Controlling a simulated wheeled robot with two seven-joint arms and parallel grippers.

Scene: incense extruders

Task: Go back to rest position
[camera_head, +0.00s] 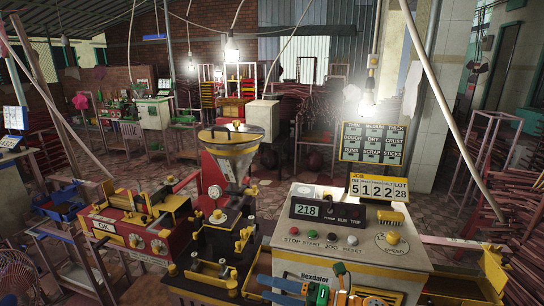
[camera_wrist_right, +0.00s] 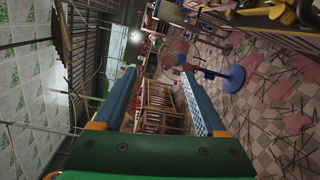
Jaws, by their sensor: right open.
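My right gripper (camera_head: 300,274) shows at the bottom of the head view, in front of the grey control console. Its blue fingers and green body stand out there, partly cut off by the lower edge. In the right wrist view the gripper (camera_wrist_right: 158,74) has its two blue fingers spread apart, with nothing between them. The view past the fingers is turned sideways and shows the room and the tiled floor. My left gripper is not in view.
The grey control console (camera_head: 310,248) stands close at the lower right. A brass-funnel extruder (camera_head: 231,150) and a red machine (camera_head: 120,228) stand to its left. Bundles of sticks (camera_head: 520,220) fill the right side. Patterned floor (camera_wrist_right: 275,125) is open beyond the fingers.

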